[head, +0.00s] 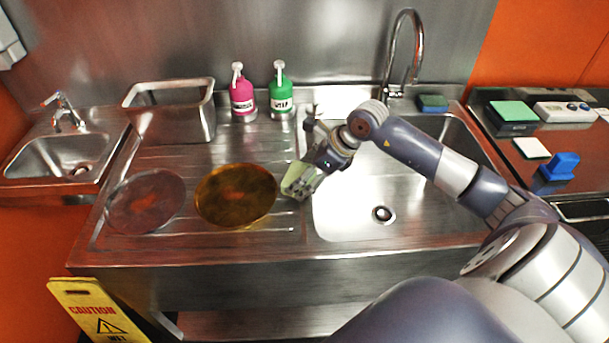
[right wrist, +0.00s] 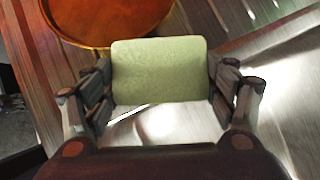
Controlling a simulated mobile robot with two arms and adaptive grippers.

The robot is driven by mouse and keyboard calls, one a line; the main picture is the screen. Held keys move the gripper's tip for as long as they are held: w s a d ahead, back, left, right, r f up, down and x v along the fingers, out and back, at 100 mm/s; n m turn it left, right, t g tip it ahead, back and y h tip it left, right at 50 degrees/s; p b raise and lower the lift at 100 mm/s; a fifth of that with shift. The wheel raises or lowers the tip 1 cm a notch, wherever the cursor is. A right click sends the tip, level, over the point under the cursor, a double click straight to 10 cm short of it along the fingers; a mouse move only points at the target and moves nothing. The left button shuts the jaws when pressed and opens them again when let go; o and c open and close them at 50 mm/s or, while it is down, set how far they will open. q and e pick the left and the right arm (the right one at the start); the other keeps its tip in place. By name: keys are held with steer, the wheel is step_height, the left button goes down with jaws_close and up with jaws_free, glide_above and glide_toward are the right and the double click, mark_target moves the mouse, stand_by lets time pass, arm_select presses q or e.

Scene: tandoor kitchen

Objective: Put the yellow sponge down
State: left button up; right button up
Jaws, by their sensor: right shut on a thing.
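The yellow sponge (head: 296,182) looks pale yellow-green and is held in my right gripper (head: 304,176), at the left edge of the sink basin beside the amber plate. In the right wrist view the sponge (right wrist: 160,70) sits between the two fingers of the right gripper (right wrist: 162,82), gripped at its left and right sides. The steel drainboard (head: 230,245) lies beneath. I cannot tell whether the sponge touches the drainboard. My left gripper is not in view.
An amber plate (head: 235,195) and a reddish plate (head: 145,201) lie on the drainboard. Pink (head: 243,98) and green (head: 281,97) pump bottles and a steel bin (head: 172,110) stand behind. The sink basin (head: 350,215) is right, with a faucet (head: 416,50) and green-blue sponge (head: 432,103) behind.

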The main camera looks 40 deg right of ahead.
steer(key=shift+f, duration=0.6)
steer(key=shift+f+b, duration=0.4)
steer(key=o, duration=1)
steer(key=shift+r, duration=0.1)
steer(key=shift+r+p, duration=0.55)
steer(key=shift+p, duration=0.15)
steer(key=shift+b+v, duration=1.7)
steer(key=shift+v, duration=4.1)
steer(key=shift+d, duration=0.15)
